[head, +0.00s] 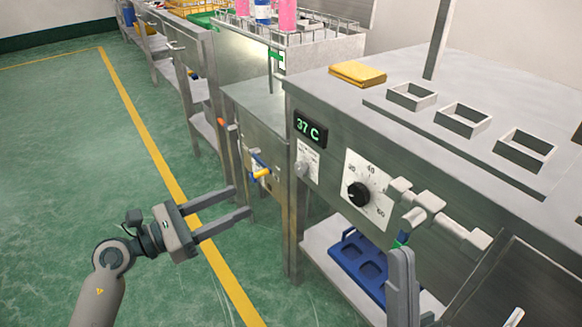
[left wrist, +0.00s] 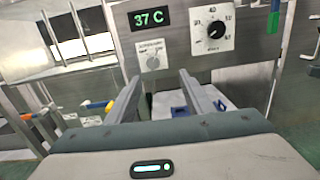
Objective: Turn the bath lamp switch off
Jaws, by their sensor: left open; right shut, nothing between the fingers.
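A small round knob (head: 302,169) sits on a white label plate under the green 37 C display. It looks like the switch in question, but the lettering is too small to confirm. The knob also shows in the left wrist view (left wrist: 153,63), above and between my fingers. My left gripper (head: 242,202) is open and empty, its fingers reaching toward the cabinet front, left of and below the knob and apart from it. My right gripper (head: 401,256) appears at the lower right, shut and pointing up, partly cut off by the frame.
A black dial (head: 358,194) on a numbered white plate is right of the knob. Light grey blocks (head: 430,203) stand out beside it. Blue and yellow handles (head: 261,171) stick out near my left fingers. A blue tray (head: 358,268) lies on the lower shelf. Green floor at left is clear.

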